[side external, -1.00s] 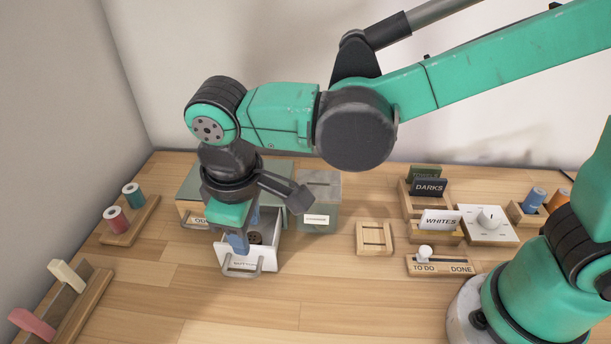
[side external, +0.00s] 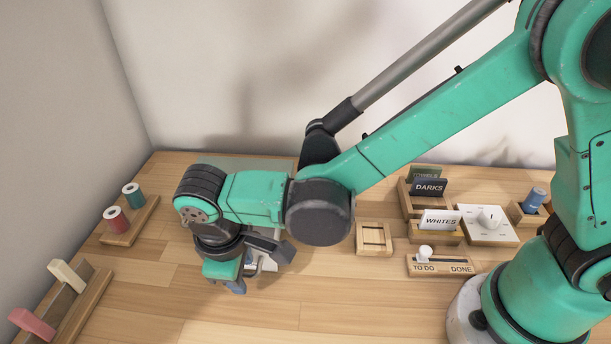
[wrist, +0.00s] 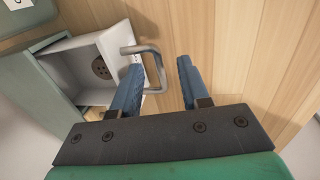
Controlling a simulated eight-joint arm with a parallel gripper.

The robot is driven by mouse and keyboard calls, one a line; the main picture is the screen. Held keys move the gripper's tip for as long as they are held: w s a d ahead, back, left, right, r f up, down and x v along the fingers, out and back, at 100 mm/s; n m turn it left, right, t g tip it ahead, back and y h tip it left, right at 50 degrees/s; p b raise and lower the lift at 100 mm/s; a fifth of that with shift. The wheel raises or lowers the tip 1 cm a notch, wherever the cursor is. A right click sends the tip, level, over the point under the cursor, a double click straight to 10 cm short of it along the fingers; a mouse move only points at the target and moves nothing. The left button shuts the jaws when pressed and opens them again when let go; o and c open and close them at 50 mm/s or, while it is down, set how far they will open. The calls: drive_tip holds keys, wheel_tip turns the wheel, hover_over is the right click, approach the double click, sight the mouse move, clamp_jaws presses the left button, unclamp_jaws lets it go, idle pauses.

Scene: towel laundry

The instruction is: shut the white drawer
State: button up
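The white drawer (wrist: 84,62) stands pulled out of its green cabinet (wrist: 28,95) in the wrist view, and a dark round button (wrist: 101,68) lies inside. Its grey bar handle (wrist: 157,60) sticks out from the front. My gripper (wrist: 159,64) is open, with its blue fingers apart. The left finger is by the drawer front, appearing inside the handle loop, and the right finger is outside it; I cannot tell whether either touches. In the side view my gripper (side external: 237,287) is low over the table, and my wrist hides most of the drawer (side external: 268,263).
Spools on a stand (side external: 130,218) and a wooden rack with pink and cream pieces (side external: 68,300) are at left. A small wooden tray (side external: 374,238), a TO DO/DONE slider (side external: 440,266) and card holders (side external: 432,233) are at right. The front middle table is clear.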

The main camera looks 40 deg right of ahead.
clamp_jaws()
idle(1.2)
